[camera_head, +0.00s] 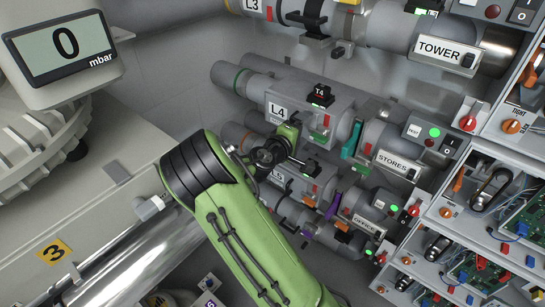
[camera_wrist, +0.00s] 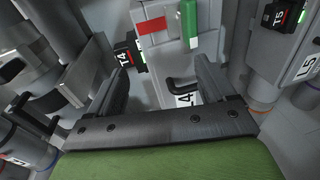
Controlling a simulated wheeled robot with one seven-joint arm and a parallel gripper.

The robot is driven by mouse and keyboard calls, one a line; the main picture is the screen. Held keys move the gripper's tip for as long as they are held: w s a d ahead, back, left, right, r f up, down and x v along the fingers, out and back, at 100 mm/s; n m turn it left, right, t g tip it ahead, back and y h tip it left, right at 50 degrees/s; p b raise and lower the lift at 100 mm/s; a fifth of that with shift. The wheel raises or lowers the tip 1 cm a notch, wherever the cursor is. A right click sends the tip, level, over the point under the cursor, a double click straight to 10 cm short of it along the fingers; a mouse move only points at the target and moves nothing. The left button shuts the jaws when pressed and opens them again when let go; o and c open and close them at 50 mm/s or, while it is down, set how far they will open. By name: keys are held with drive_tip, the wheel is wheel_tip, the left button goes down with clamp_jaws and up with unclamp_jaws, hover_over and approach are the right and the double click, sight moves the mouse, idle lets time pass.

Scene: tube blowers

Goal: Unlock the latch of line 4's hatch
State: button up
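Line 4's grey tube housing with its L4 label (camera_head: 281,110) is in the middle of the head view, with the black T4 box (camera_head: 320,95) on top. In the wrist view, the pale hatch area shows a red patch (camera_wrist: 152,25), a raised green piece (camera_wrist: 190,22) and a black hooked handle (camera_wrist: 183,84) over the partly hidden L4 label (camera_wrist: 188,100). I cannot tell which part is the latch or how it is set. My gripper (camera_wrist: 152,58) is open, its fingers spread either side of the hatch, with nothing seen held. My arm hides part of the tubes.
The T4 box also shows beside the left finger (camera_wrist: 125,57). Line 5's housing with its L5 label (camera_wrist: 308,67) and T5 box (camera_wrist: 280,16) is at right. The TOWER line (camera_head: 445,52) and STORES line (camera_head: 392,160) are nearby. Space between the tubes is tight.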

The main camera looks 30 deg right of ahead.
drive_tip(key=w+f+b+v, duration=0.1)
drive_tip(key=f+v, duration=0.1)
drive_tip(key=v, duration=1.2)
drive_tip(key=shift+a+f, duration=0.4)
drive_tip(key=shift+a, duration=0.25)
drive_tip(key=shift+s, duration=0.15)
drive_tip(key=m+h+b, duration=0.2)
drive_tip(key=m+b, duration=0.3)
drive_tip(key=m, duration=1.3)
approach(317, 139)
drive_tip(key=p+x, duration=0.1)
drive_tip(key=x, duration=0.8)
drive_tip(key=shift+d, duration=0.2)
drive_tip(key=shift+c, duration=0.2)
